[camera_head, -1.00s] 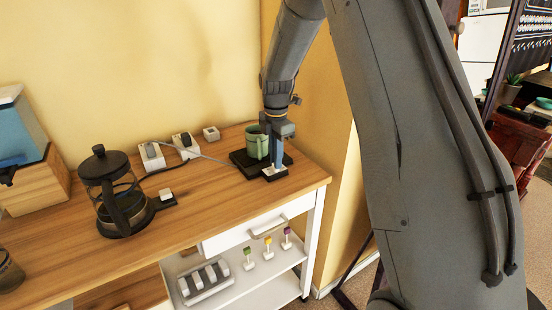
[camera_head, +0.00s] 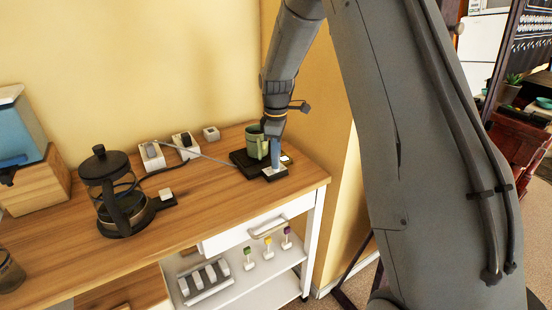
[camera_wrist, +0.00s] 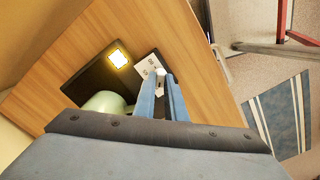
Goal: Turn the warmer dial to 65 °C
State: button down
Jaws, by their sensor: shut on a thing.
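The mug warmer (camera_head: 240,160) is a black plate at the right end of the wooden counter, with a green mug (camera_head: 255,142) standing on it. Its front control part (camera_head: 272,178) has a pale face with markings, which also shows in the wrist view (camera_wrist: 146,66). My gripper (camera_head: 276,170) points down at this control part from above. In the wrist view the two blue fingers (camera_wrist: 163,80) are close together at the pale face, shut on the dial, which they mostly hide. The dial's setting cannot be read. A lit yellow-white square (camera_wrist: 119,59) shows on the black plate.
Sockets (camera_head: 152,155) and a cable lie along the wall. The drawer (camera_head: 262,228) and shelf are below. The middle counter is clear.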

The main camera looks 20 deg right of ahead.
jog(key=m, duration=0.4)
jog(key=shift+m, duration=0.3)
jog(key=m, duration=0.3)
jog(key=shift+m, duration=0.4)
jog(key=m, duration=0.6)
jog(key=shift+m, duration=0.4)
jog(key=c, duration=1.8)
grip_release()
jog(key=shift+r+b, duration=1.05)
jog(key=shift+r, duration=2.9)
